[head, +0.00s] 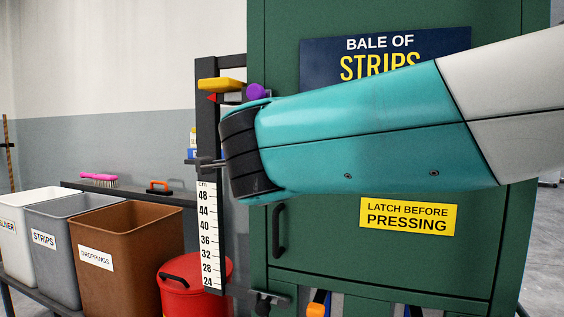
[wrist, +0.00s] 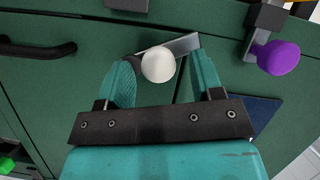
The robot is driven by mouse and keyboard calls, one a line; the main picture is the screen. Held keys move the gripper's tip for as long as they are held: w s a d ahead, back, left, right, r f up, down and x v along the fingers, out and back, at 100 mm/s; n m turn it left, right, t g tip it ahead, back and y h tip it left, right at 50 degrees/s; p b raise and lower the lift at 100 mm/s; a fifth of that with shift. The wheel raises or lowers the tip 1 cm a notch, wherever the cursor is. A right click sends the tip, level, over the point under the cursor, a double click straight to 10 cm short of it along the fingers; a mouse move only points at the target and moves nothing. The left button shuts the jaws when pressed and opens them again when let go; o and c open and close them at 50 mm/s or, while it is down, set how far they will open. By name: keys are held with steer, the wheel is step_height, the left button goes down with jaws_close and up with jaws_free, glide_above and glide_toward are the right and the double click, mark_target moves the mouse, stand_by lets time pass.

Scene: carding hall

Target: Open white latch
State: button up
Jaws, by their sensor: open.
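The white latch shows in the wrist view as a round white knob (wrist: 158,64) on a flat grey metal lever (wrist: 183,46), mounted on the green cabinet front. My gripper (wrist: 161,61) is open, with one teal finger on each side of the white knob. The knob sits between the fingertips; whether either finger touches it I cannot tell. In the head view my teal and white arm covers this part of the cabinet, so the white latch and my fingertips are hidden there.
A purple knob (wrist: 278,57) on a dark bracket is close to the right finger; it also shows in the head view (head: 256,91). A yellow handle (head: 222,85) is beside it. A black door handle (head: 279,231) is lower. Bins and a red bucket (head: 194,287) stand left.

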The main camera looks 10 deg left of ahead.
steer(key=s+d+r+b, duration=0.1)
steer(key=s+d+b, duration=0.2)
steer(key=s+b, duration=0.6)
steer(key=s, duration=0.7)
steer(key=w+d+f+n+g, duration=0.2)
steer(key=d+f+n+g, duration=0.3)
steer(key=f, duration=0.5)
steer(key=w+d+f+n+g, duration=0.1)
steer(key=d+f+n+g, duration=0.2)
steer(key=d+f+n, duration=0.55)
steer(key=s+d+f+n+g+y, duration=0.1)
steer(key=s+d+f+n+g, duration=0.3)
steer(key=s+f, duration=0.4)
steer(key=s+d+f+n+g, duration=0.2)
steer(key=s+d+f+g, duration=0.3)
steer(key=s, duration=0.6)
step_height(320, 180, up, 30)
steer(key=w+a+p, duration=0.1)
steer(key=p, duration=3)
steer(key=shift+r, duration=0.15)
